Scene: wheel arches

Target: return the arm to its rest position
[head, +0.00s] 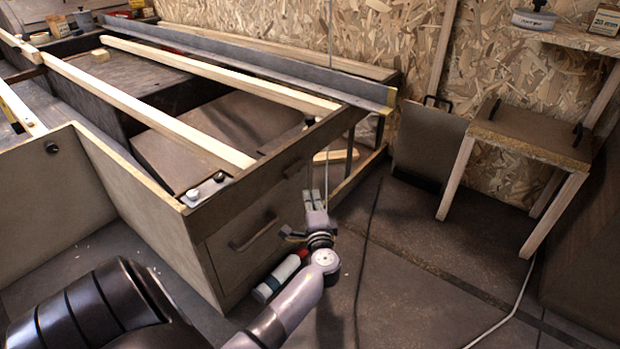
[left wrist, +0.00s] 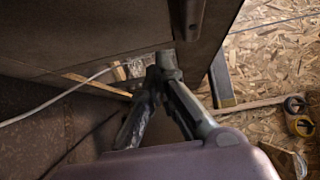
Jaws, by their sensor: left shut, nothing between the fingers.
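My left gripper (head: 313,199) is in front of the right end of the workbench cabinet, to the right of its drawer handle. Its fingers are shut and nothing shows between them. In the left wrist view the two fingers (left wrist: 163,62) come together near a dark panel edge; I cannot tell if they touch it. My left arm (head: 290,300) reaches in from the bottom of the head view. My right gripper does not show in either view.
The wooden cabinet (head: 205,262) with a drawer handle (head: 254,232) stands close left of the gripper. A red and white cylinder (head: 277,279) lies by its base. A cable (head: 366,235) runs over the floor. A small wooden table (head: 530,136) stands right; open floor (head: 430,290) lies between.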

